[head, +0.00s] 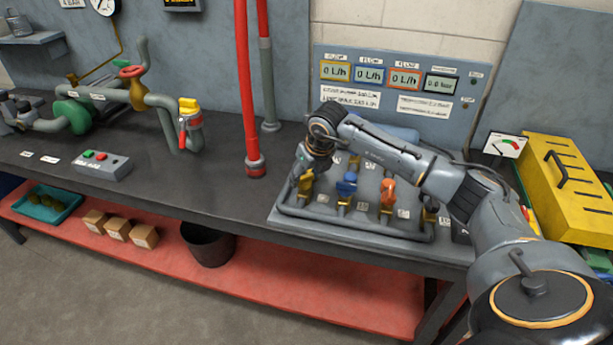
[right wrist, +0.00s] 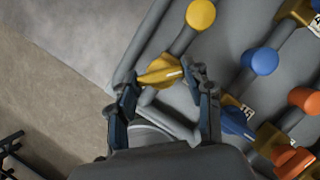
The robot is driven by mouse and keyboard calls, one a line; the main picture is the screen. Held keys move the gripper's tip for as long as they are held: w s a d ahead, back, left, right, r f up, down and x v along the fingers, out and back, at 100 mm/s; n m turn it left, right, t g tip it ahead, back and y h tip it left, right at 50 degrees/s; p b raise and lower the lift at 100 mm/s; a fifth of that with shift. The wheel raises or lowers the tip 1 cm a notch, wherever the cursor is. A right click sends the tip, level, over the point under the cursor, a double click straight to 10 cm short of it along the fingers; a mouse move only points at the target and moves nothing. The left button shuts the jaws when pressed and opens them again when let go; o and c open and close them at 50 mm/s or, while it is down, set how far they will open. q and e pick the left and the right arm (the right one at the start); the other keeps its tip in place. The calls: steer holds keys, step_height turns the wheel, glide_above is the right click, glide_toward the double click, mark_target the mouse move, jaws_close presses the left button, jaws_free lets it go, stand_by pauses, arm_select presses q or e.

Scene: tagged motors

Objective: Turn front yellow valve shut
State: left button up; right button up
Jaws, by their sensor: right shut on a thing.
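The front yellow valve (head: 306,187) is on the left of the grey pipe panel on the bench. Its yellow handle (right wrist: 160,71) lies between the fingers of my right gripper (right wrist: 165,86) in the right wrist view. My right gripper (head: 309,168) reaches down on this valve from above in the head view and is shut on its handle. The arm and fingers hide part of the valve in the head view. A yellow round knob (right wrist: 200,14) sits on the pipe beyond the handle. My left gripper is in neither view.
A blue valve (head: 347,185) and an orange valve (head: 388,194) stand close to the right of the yellow one. Flow displays (head: 370,75) hang behind. A yellow toolbox (head: 570,195) stands on the right.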

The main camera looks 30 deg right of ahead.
steer(key=m+h+b, duration=0.1)
steer(key=m, duration=0.1)
steer(key=m+h+b, duration=0.1)
steer(key=m, duration=0.2)
steer(key=shift+w+a+m+g, duration=0.1)
steer(key=shift+a+m+g, duration=0.05)
steer(key=shift+m+g, duration=0.15)
steer(key=shift+m+g+h+b, duration=0.55)
steer(key=shift+m+h, duration=0.15)
steer(key=shift+m, duration=1.4)
steer(key=o, duration=1.2)
steer(key=shift+c, duration=0.2)
steer(key=shift+a+r, duration=0.1)
steer(key=v, duration=1.1)
steer(key=shift+a+r, duration=0.15)
steer(key=shift+r, duration=0.2)
